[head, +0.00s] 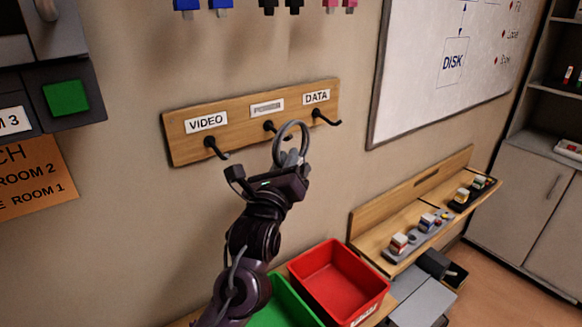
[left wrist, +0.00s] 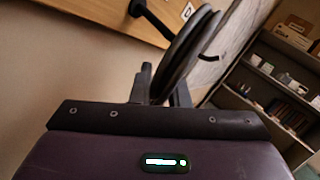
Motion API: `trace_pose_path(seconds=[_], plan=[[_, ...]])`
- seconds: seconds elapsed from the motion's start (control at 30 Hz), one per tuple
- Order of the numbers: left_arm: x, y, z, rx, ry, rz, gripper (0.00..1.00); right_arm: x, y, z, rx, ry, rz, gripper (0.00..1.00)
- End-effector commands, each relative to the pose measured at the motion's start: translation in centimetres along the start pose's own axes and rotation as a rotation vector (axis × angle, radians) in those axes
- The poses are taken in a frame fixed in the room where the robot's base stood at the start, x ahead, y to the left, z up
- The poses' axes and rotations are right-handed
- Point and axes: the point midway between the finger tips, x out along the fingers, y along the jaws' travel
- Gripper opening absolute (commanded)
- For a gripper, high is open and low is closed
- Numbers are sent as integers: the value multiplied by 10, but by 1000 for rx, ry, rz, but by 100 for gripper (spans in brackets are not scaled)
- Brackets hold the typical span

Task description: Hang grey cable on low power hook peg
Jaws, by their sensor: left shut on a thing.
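The grey cable (head: 291,125) is a small coil, upright in front of the wooden hook board (head: 185,153). My left gripper (head: 289,160) is shut on the coil's lower part; the coil also shows between the fingers in the left wrist view (left wrist: 185,50). The black power peg (head: 269,126) sits mid-board under the "POWER" label (head: 267,106). The coil overlaps or nearly meets the peg's tip in the head view; I cannot tell whether the peg passes through it. A black peg (left wrist: 150,18) shows left of the coil in the wrist view. My right gripper is out of view.
The video peg (head: 215,150) and data peg (head: 327,120) flank the power peg, both bare. Below are a red bin (head: 340,268) and a green bin (head: 290,305). A wooden shelf (head: 405,225) with small parts is at right. Blue, black and pink items hang above.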

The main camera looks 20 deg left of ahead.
Motion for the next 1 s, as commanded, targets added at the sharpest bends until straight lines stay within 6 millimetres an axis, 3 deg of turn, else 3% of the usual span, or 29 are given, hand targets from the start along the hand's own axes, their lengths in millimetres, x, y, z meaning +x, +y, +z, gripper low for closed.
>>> trace_pose_path(seconds=[0.4,1.0], plan=[[9,20,-6,1,-1,1,0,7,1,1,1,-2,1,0],[9,24,-11,-1,-2,0,0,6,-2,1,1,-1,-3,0]])
